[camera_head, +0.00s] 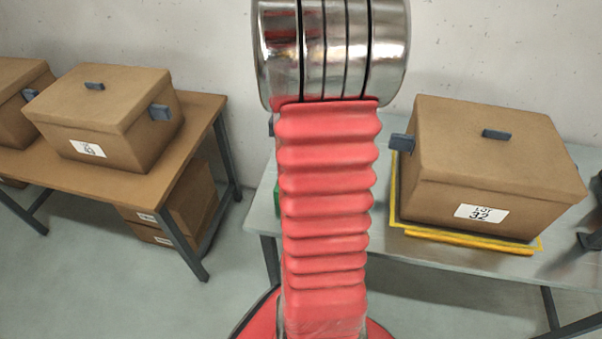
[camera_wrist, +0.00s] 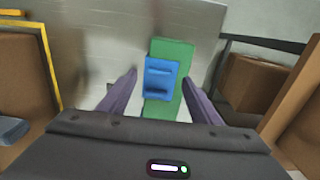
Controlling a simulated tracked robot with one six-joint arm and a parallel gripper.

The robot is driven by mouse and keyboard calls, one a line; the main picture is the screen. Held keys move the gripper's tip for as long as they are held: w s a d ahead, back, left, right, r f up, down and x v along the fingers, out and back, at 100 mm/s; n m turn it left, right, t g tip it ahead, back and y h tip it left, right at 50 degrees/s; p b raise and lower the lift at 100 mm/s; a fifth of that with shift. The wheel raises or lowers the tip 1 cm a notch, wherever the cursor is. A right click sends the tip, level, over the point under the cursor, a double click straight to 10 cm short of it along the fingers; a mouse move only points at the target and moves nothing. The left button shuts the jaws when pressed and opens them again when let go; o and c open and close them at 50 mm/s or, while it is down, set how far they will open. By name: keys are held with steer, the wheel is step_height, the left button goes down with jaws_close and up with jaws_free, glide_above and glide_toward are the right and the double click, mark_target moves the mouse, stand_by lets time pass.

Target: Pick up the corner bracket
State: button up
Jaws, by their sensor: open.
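A blue piece, seemingly the corner bracket (camera_wrist: 160,78), lies on a green strip (camera_wrist: 172,52) on the grey metal table (camera_wrist: 100,40). It shows in the wrist view between my two fingers. My gripper (camera_wrist: 159,70) is open, with one finger on each side of the blue piece and a gap on both sides. I cannot tell the height left between the fingertips and the piece. In the head view my red arm hides the piece and the gripper; only a sliver of green (camera_head: 277,194) shows left of the arm.
A lidded brown box marked 32 (camera_head: 490,170) stands on the same table at the right, inside a yellow frame (camera_head: 470,238). A brown table (camera_head: 40,170) with boxes is at the left, and more boxes (camera_head: 195,200) sit beneath it. Floor shows between the tables.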

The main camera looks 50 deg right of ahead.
steer(key=shift+w+f, duration=0.1)
steer(key=shift+f, duration=2.15)
steer(key=shift+c, duration=0.6)
steer(key=c, duration=0.6)
